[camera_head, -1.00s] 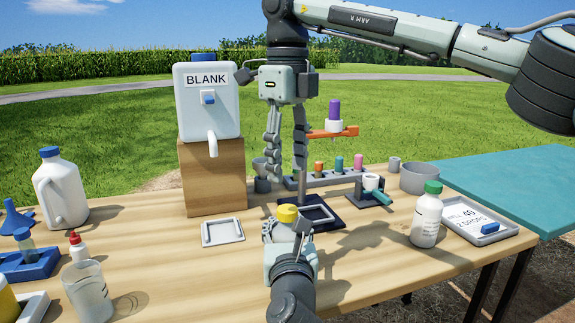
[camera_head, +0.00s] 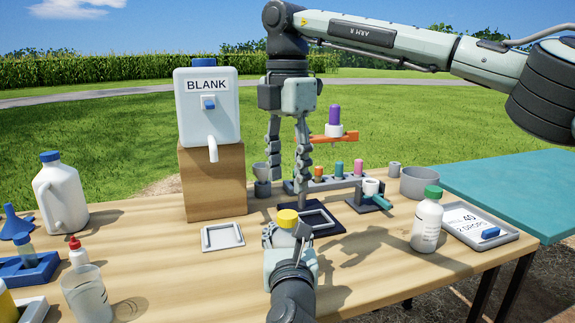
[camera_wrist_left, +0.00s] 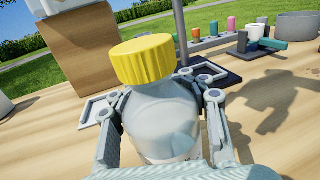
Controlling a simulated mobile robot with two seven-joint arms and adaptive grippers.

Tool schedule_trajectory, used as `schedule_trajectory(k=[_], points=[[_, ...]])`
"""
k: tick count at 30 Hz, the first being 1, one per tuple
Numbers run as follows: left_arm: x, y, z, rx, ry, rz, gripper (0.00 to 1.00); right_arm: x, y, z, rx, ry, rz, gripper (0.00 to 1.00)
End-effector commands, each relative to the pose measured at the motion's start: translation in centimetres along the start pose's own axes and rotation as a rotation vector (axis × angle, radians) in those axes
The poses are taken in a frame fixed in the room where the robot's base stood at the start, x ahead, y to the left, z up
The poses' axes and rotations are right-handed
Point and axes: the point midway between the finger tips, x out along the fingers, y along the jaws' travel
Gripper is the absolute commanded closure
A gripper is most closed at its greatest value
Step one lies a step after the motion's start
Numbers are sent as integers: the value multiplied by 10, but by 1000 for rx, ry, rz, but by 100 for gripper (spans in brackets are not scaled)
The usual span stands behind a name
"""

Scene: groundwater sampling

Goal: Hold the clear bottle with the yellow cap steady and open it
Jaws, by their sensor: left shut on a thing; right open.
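The clear bottle (camera_wrist_left: 163,112) with its ribbed yellow cap (camera_wrist_left: 143,59) stands between the fingers of my left gripper (camera_wrist_left: 160,120), which is shut on the bottle's body. In the head view the yellow cap (camera_head: 287,217) shows above my left gripper (camera_head: 287,240), with the cap in place on the bottle. My right gripper (camera_head: 287,175) is open and empty, pointing down above the cap with its fingers apart. It does not touch the cap. Most of the bottle's body is hidden in the head view.
A stand (camera_head: 327,216) with an orange arm (camera_head: 333,136) is just behind the bottle. A white BLANK container (camera_head: 207,112) sits on a wooden block (camera_head: 212,180) at back left. A green-capped bottle (camera_head: 427,222) and tray (camera_head: 484,229) are to the right. A small empty tray (camera_head: 222,237) lies left.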

Motion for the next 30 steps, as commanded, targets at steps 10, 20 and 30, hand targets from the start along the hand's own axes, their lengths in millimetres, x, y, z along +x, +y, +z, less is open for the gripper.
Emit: schedule_trajectory(k=[10, 20, 30], points=[[0, 0, 0, 0, 0, 0, 100, 54, -1, 0, -1, 1, -3, 52], [0, 0, 0, 0, 0, 0, 100, 71, 0, 0, -2, 1, -1, 52], [0, 0, 0, 0, 0, 0, 100, 71, -1, 0, -2, 1, -1, 73]])
